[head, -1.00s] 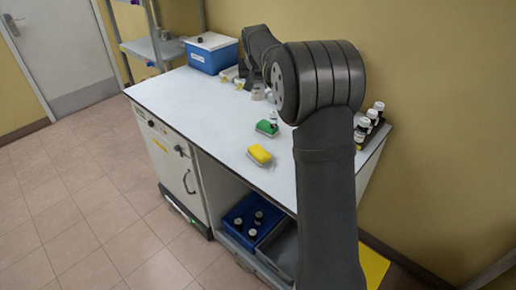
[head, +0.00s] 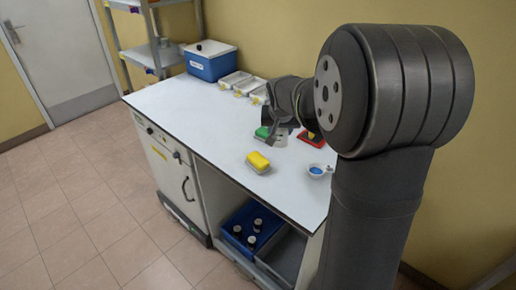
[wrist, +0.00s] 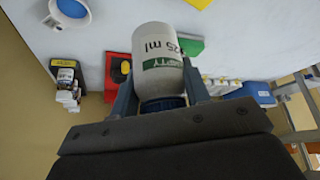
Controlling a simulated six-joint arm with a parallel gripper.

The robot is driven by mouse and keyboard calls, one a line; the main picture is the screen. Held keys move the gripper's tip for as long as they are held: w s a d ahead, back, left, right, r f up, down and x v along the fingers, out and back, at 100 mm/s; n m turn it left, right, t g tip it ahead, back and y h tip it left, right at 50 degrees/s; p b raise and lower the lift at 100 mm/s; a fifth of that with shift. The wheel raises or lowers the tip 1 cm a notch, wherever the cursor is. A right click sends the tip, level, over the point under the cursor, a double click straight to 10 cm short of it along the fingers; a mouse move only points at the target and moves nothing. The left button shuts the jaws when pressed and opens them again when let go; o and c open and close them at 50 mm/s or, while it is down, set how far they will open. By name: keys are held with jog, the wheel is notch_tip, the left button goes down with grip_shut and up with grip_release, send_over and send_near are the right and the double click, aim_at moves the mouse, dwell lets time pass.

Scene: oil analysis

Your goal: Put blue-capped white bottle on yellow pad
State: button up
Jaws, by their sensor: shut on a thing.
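The white bottle with a blue cap (wrist: 160,60) is between the two fingers of my gripper (wrist: 158,82) in the wrist view. The gripper is shut on it, and its label reads "25 ml". In the head view my gripper (head: 274,130) hangs over the area of the green pad, and the bottle is hard to make out there. The yellow pad (head: 258,161) lies near the front edge of the worktop, in front of the gripper, with nothing on it. Its edge also shows at the top of the wrist view (wrist: 199,3).
A green pad (head: 262,132) and a red pad (head: 311,139) lie near the gripper. A blue-centred dish (head: 319,171) is at right. White trays (head: 236,79) and a blue box (head: 211,62) stand at the back. The left worktop is clear.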

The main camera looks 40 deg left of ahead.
jog(key=shift+s+a+f, duration=0.45)
jog(key=shift+a+f, duration=0.7)
jog(key=shift+f, duration=0.25)
jog(key=shift+s+a+f, duration=0.4)
jog(key=shift+a+f, duration=0.8)
jog(key=shift+f, duration=0.25)
jog(key=shift+s+a+f, duration=0.45)
jog(key=shift+a+f, duration=0.7)
jog(key=shift+f, duration=0.25)
jog(key=shift+f, duration=0.15)
jog(key=o, duration=0.9)
jog(key=shift+o, duration=0.2)
jog(key=shift+r, duration=0.3)
jog(key=v, duration=1.1)
jog(key=shift+s+r, duration=0.25)
jog(key=shift+r, duration=0.1)
